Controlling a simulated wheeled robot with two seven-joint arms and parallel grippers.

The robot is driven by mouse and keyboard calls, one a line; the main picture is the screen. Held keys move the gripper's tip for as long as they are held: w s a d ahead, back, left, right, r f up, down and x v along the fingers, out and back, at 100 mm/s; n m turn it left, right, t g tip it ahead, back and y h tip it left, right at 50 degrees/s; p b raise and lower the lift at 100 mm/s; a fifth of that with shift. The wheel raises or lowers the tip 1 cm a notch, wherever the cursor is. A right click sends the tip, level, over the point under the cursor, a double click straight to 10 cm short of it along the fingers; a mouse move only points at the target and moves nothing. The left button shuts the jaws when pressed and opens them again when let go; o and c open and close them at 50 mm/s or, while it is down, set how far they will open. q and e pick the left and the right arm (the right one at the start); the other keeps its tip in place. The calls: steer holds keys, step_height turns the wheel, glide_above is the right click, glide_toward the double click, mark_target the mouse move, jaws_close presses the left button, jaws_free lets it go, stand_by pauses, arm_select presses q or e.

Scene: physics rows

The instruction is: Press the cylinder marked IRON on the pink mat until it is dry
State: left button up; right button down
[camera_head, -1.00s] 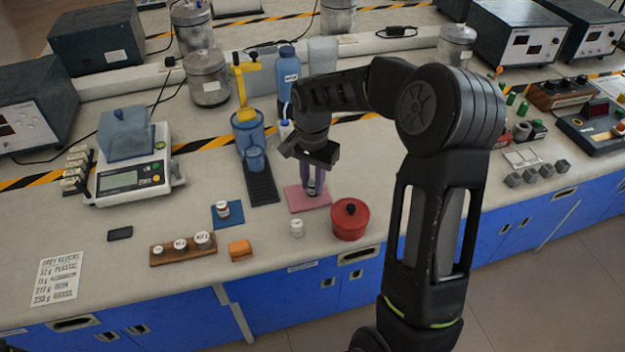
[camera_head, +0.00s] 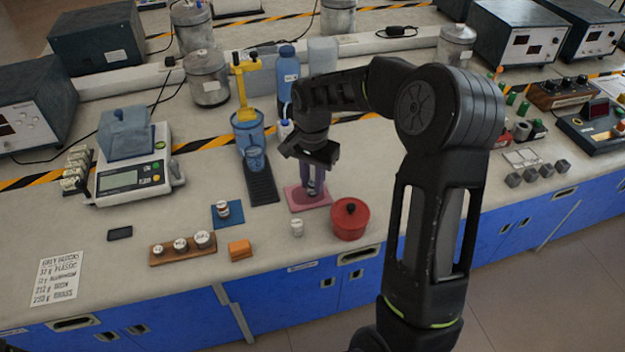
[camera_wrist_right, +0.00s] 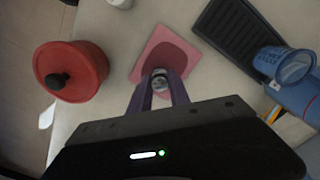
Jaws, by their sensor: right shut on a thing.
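The pink mat (camera_head: 296,201) lies flat on the bench near its front edge; it also shows in the right wrist view (camera_wrist_right: 152,48), with a darker patch on it. My right gripper (camera_head: 313,188) points down over the mat, its purple fingers shut on a small metallic cylinder (camera_wrist_right: 159,77). The fingers hide much of the cylinder, and no marking on it is readable. Whether it touches the mat cannot be told. My left gripper is not in view.
A red lidded pot (camera_head: 350,222) and a small white-topped cylinder (camera_head: 297,228) stand close in front of the mat. A black tray (camera_head: 262,186) lies to its left, with a blue beaker (camera_head: 254,158) at its back end. A blue mat (camera_head: 228,217) bears another small cylinder.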

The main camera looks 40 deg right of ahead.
steer(key=shift+s+d+r+p, duration=0.1)
steer(key=shift+d+r+p, duration=0.15)
steer(key=shift+r+p, duration=0.35)
steer(key=shift+r, duration=0.1)
steer(key=shift+f+b, duration=0.65)
steer(key=shift+f, duration=0.1)
stand_by(1.4)
stand_by(0.5)
steer(key=shift+a+r+p, duration=0.25)
steer(key=shift+r+p, duration=0.25)
steer(key=shift+r, duration=0.25)
steer(key=shift+f+b, duration=0.5)
steer(key=shift+f, duration=0.2)
stand_by(1.0)
stand_by(0.7)
